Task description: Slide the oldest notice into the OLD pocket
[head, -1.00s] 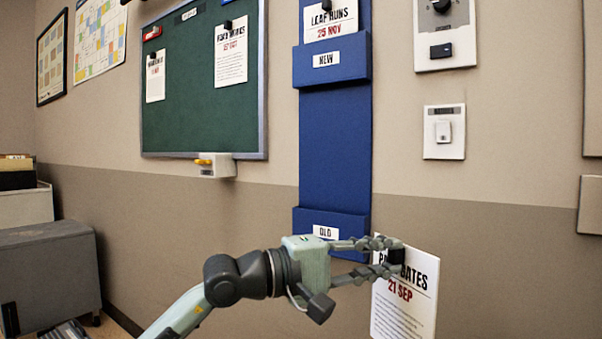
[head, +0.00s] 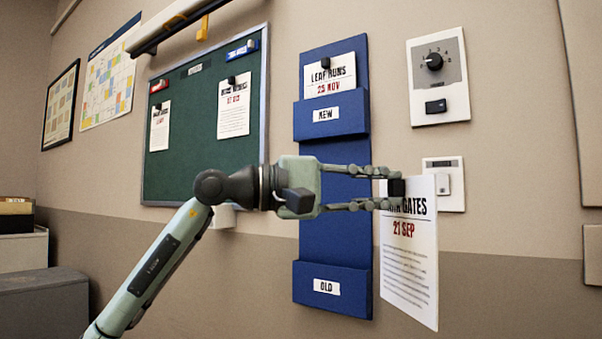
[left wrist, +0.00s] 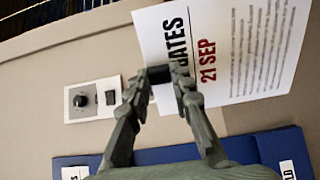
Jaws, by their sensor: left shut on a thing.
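My left gripper (head: 385,188) is shut on a white notice (head: 408,265) dated 21 SEP, at the black clip on its top edge. The notice hangs upright to the right of the blue wall rack. It also shows in the left wrist view (left wrist: 235,50), turned sideways. The OLD pocket (head: 345,295) is at the rack's bottom, below and left of the gripper, and looks empty. The NEW pocket (head: 350,108) above holds a notice (head: 340,75) dated 25 NOV. My right gripper is not in view.
A green board (head: 190,170) with two more notices (head: 234,108) (head: 160,128) hangs left of the rack. A dial panel (head: 438,90) and a small switch plate (head: 452,205) are on the wall at right. Grey cabinets (head: 45,300) stand at the far left.

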